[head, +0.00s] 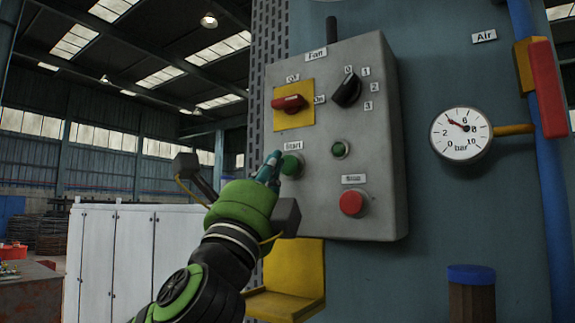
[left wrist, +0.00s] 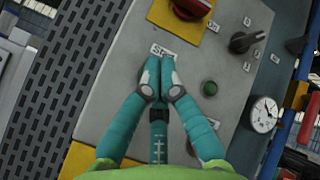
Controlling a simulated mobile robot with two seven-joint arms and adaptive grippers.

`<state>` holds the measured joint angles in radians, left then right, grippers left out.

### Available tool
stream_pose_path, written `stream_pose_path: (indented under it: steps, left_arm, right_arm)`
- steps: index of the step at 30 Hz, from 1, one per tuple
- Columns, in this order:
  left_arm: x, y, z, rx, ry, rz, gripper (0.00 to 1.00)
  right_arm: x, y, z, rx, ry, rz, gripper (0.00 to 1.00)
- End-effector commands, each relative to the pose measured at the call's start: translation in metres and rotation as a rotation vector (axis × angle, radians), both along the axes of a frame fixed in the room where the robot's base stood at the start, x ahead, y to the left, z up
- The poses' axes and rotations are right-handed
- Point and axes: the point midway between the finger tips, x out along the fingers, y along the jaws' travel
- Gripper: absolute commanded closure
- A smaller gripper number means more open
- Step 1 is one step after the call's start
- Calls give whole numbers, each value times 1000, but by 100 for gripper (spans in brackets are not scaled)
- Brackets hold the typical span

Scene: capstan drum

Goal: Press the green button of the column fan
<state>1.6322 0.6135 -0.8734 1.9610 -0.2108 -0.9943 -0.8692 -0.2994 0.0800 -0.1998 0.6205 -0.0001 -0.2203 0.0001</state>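The fan's grey control box (head: 378,200) is on a blue-grey column. Its green button (head: 292,165), under the "Start" label, sticks out at the left. My left gripper (head: 270,167) is at the button's left side, fingers pointing at the panel; I cannot tell whether it touches. In the left wrist view the fingertips of my left gripper (left wrist: 157,78) are together with nothing seen between them, just below the label (left wrist: 162,52). They hide the green button there. My right gripper is not in view.
The box also carries a red rotary switch (head: 289,103) on a yellow plate, a black selector knob (head: 347,90), a small green lamp (head: 340,149) and a red button (head: 352,203). A pressure gauge (head: 461,134) and blue pipe (head: 545,200) stand right. White cabinets (head: 135,255) are left.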

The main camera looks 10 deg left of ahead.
Motion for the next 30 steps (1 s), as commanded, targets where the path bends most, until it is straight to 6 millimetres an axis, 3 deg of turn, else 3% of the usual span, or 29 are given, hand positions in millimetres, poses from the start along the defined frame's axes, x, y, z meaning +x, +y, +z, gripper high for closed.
stream_pose_path:
  steps: [30]
  left_arm:
    - [12, -5, 0, 0, 0, -1, 100]
  right_arm:
    - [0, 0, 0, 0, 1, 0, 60]
